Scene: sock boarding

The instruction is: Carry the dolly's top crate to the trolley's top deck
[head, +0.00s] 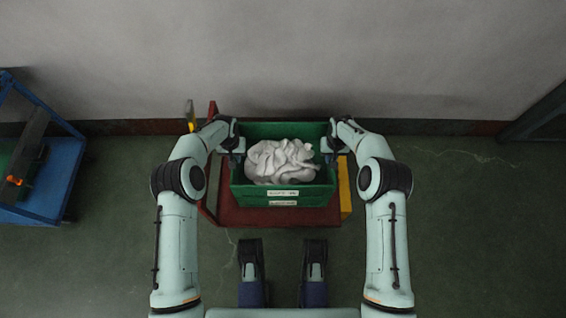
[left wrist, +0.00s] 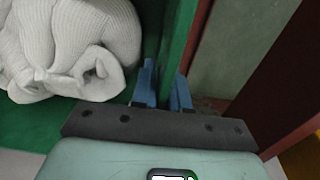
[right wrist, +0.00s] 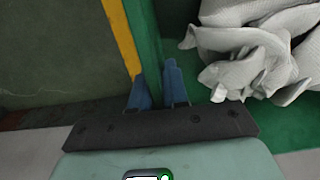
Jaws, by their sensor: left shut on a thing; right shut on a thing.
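The green top crate (head: 280,130) holds a heap of white socks (head: 281,162) and has a white label on its front wall. A second labelled green front (head: 262,203) shows just below it, seemingly a crate underneath; any gap between them is unclear. Both are over the red dolly (head: 240,218). My left gripper (head: 238,152) is shut on the crate's left wall, one blue finger (left wrist: 150,85) inside and one outside. My right gripper (head: 328,152) is shut on the right wall, also seen in the right wrist view (right wrist: 155,88). The blue trolley (head: 40,208) stands at the far left, partly out of view.
An orange item (head: 15,181) sits on the trolley beside a dark, long piece. A yellow part (head: 346,187) stands at the dolly's right side. A grey wall (head: 300,60) runs behind. Green floor (head: 115,235) is clear between trolley and dolly. A dark structure (head: 545,115) stands at the far right.

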